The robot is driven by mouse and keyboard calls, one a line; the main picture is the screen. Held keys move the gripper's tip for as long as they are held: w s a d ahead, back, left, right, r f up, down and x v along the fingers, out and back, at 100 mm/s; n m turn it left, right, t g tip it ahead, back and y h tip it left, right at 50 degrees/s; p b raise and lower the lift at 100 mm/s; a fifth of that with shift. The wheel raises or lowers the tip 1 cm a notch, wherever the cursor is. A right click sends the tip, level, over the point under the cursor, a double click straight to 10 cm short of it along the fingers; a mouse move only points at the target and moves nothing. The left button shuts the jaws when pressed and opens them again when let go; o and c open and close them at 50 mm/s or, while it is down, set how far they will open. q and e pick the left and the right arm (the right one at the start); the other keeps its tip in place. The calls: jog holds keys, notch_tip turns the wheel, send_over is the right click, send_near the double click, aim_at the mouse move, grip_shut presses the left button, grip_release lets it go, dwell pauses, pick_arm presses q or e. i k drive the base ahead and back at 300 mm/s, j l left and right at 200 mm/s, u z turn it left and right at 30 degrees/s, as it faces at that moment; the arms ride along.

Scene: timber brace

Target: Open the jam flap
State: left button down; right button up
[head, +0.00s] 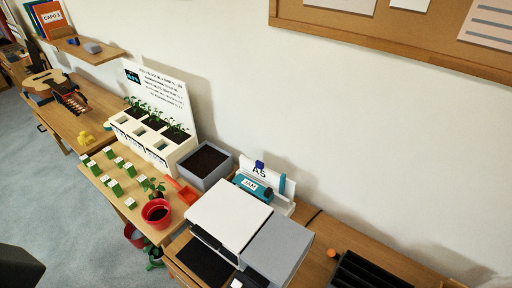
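The jam flap (251,187) is a teal panel with a white label reading JAM. It sits at the back of a white and grey printer (229,213) in the lower middle of the head view. I cannot tell from this angle whether the flap is fully shut. A white paper holder (283,190) marked A5 stands right behind it, with a small blue piece on top. Neither of my grippers shows in the head view.
Left of the printer are a grey soil box (205,164), a red pot (156,213), a red trowel (182,190) and a white planter (152,139). A black rack (368,272) and an orange item (332,253) lie to the right. The wall rises behind.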

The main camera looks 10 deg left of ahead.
aim_at(267, 194)
jog(key=u, duration=0.7)
jog(key=i+l+u, duration=0.25)
jog(key=l+u, duration=0.7)
jog(key=j, duration=0.1)
